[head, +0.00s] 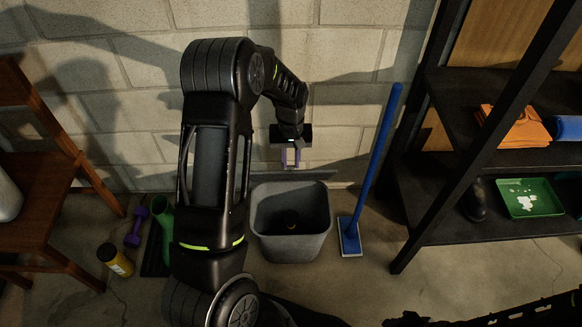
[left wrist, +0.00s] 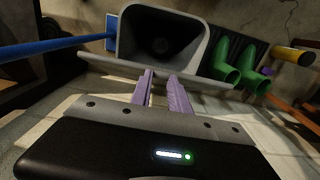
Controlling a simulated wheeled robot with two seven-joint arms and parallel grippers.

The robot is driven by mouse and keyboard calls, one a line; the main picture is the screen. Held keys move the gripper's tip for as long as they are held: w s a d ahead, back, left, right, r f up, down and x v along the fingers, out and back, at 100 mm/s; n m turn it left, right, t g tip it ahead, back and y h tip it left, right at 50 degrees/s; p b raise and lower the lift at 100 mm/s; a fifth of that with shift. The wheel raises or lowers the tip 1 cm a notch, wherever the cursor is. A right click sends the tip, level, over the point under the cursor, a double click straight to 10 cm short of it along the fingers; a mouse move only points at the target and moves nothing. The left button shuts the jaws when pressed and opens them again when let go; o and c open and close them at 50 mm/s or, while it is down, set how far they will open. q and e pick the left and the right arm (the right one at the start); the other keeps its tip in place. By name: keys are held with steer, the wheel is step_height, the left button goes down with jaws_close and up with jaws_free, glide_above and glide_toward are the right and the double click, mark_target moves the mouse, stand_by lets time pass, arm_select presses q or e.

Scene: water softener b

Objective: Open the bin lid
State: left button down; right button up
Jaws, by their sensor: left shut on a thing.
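The grey bin (head: 291,243) stands on the floor against the block wall, and its open mouth shows a dark inside. It also shows in the left wrist view (left wrist: 163,38). Its lid (head: 318,175) is raised at the back of the bin, seen nearly edge-on as a thin grey strip, also in the left wrist view (left wrist: 112,66). My left gripper (head: 290,160) is above the back of the bin, with its purple fingers (left wrist: 160,78) shut on the lid's edge. The exact contact is hard to see.
A blue long-handled tool (head: 373,160) leans beside the bin on the right. A black shelf (head: 430,195) stands further right. Green boots (head: 163,225), a purple dumbbell (head: 137,225), a yellow container (head: 115,260) and a wooden chair (head: 45,190) are at the left.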

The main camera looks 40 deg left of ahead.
arm_select(q)
steer(key=shift+w+a+r, duration=0.6)
steer(key=shift+w+a, duration=0.05)
steer(key=shift+w, duration=0.2)
steer(key=w+a+r, duration=0.1)
steer(key=w+a, duration=0.3)
steer(key=w, duration=0.1)
steer(key=shift+w+a+r, duration=0.25)
steer(key=shift+w+r, duration=0.05)
steer(key=shift+w, duration=0.1)
steer(key=w+a, duration=0.4)
steer(key=w, duration=0.1)
steer(key=shift+w+a+f, duration=0.15)
steer(key=shift+w+a, duration=0.05)
steer(key=shift+w, duration=0.2)
stand_by(0.4)
